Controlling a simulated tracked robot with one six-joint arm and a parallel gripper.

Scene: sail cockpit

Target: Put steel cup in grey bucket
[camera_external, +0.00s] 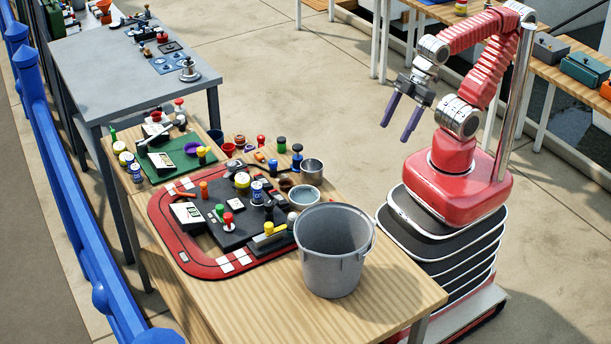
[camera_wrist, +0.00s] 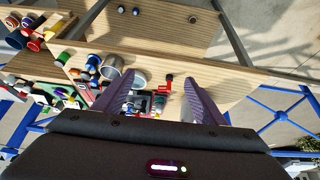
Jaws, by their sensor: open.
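A shiny steel cup (camera_external: 312,170) stands upright on the wooden table, behind the grey bucket. A similar blue-grey cup (camera_external: 304,197) stands just in front of it. The grey bucket (camera_external: 335,262) stands upright near the table's front right part, and its inside bottom is hidden. My gripper (camera_external: 396,131) is open and empty, raised in the air to the right of the cups and apart from everything. In the wrist view my gripper (camera_wrist: 158,78) has its two purple fingers spread. A metallic cup (camera_wrist: 111,66) shows left of them. I cannot make out the bucket there.
A red track-like board (camera_external: 160,215) crowded with small coloured parts covers the wooden table's left half. Several small pots and pegs crowd around the cups. The wooden table's front edge (camera_external: 260,318) is clear. A grey table (camera_external: 100,62) stands behind, and a blue railing (camera_external: 70,190) runs at left.

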